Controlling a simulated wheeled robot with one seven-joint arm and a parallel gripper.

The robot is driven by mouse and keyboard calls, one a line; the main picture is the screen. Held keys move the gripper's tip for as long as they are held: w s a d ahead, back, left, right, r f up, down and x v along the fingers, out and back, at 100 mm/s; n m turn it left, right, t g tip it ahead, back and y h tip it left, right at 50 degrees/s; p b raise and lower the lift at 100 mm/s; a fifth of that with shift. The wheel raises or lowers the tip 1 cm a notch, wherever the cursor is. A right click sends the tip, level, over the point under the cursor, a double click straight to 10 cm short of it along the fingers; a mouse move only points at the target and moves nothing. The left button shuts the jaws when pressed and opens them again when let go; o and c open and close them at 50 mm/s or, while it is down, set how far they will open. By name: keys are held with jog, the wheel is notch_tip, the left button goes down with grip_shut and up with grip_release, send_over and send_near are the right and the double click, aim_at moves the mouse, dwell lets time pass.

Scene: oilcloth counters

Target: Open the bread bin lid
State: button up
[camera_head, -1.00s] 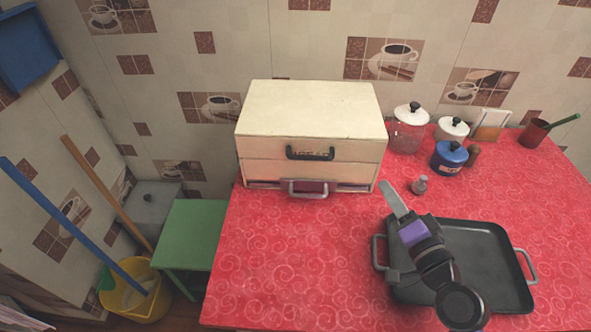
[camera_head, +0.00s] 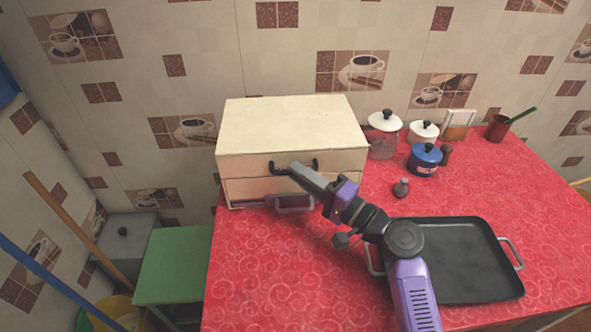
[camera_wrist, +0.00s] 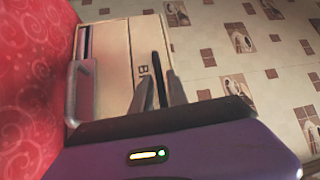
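The cream bread bin (camera_head: 292,125) stands at the back left of the red counter, its lid closed. A black handle (camera_head: 278,169) runs across the front of the lid. My gripper (camera_head: 296,170) is at the middle of this handle and hides part of it. In the wrist view the two grey fingers (camera_wrist: 160,88) are apart, one on each side of the black handle (camera_wrist: 158,68). Whether they touch it I cannot tell. A grey lower handle (camera_head: 294,206) sits below the lid; it also shows in the wrist view (camera_wrist: 80,95).
A black tray (camera_head: 455,260) with side handles lies at the front right, partly behind my arm. White-lidded jars (camera_head: 384,145), a blue pot (camera_head: 424,160) and a small shaker (camera_head: 400,188) stand right of the bin. A green stool (camera_head: 172,260) is left of the counter.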

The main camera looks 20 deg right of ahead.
jog(key=shift+x, duration=0.8)
grip_shut()
jog(key=shift+f, duration=0.1)
dwell(0.8)
